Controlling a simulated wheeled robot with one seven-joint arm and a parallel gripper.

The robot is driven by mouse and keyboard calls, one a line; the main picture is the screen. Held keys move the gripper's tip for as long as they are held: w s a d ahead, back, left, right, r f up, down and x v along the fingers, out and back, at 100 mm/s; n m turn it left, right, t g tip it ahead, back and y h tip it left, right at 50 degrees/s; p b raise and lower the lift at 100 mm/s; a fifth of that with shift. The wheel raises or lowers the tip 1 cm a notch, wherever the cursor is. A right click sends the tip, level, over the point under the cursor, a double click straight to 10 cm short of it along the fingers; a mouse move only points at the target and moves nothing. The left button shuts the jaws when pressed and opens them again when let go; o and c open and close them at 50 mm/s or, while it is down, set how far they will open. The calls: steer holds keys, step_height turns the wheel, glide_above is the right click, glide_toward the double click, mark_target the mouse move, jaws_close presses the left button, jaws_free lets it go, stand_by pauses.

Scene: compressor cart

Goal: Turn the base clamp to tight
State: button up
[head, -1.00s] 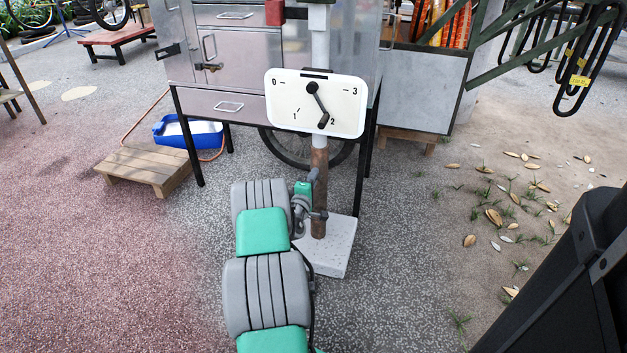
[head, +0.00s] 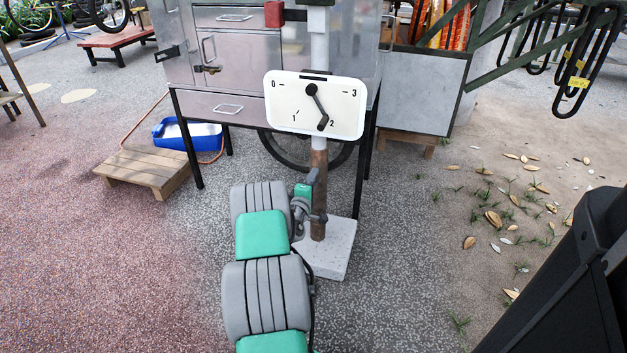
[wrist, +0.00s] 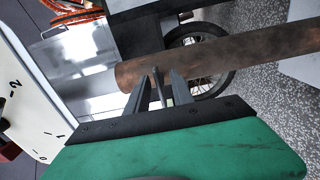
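A white dial plate (head: 316,104) marked 0 to 3 is fixed on the upright post. Its dark pointer (head: 317,106) slants down to just left of the 2. The rusty lower part of the post (head: 319,190) stands below the plate, and crosses the wrist view (wrist: 220,62). My gripper (head: 313,176) is low beside the post, on its left. In the wrist view my gripper's (wrist: 158,76) two fingers are apart and point at the rusty post. A thin, grey, pointed piece (wrist: 158,88) shows between them, with gaps at its sides. I cannot tell which part is the base clamp.
The post stands on a pale base block (head: 340,249). A metal cabinet cart (head: 243,68) with dark legs and a wheel is behind it. A wooden step (head: 148,169) and a blue tray (head: 172,143) are at left. Open ground lies to the right, with scattered leaves.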

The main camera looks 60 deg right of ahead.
steer(key=shift+a, duration=0.1)
steer(key=s+a+p, duration=0.1)
steer(key=a, duration=0.6)
steer(key=shift+a+p, duration=0.3)
steer(key=shift+p, duration=0.1)
steer(key=shift+s, duration=0.1)
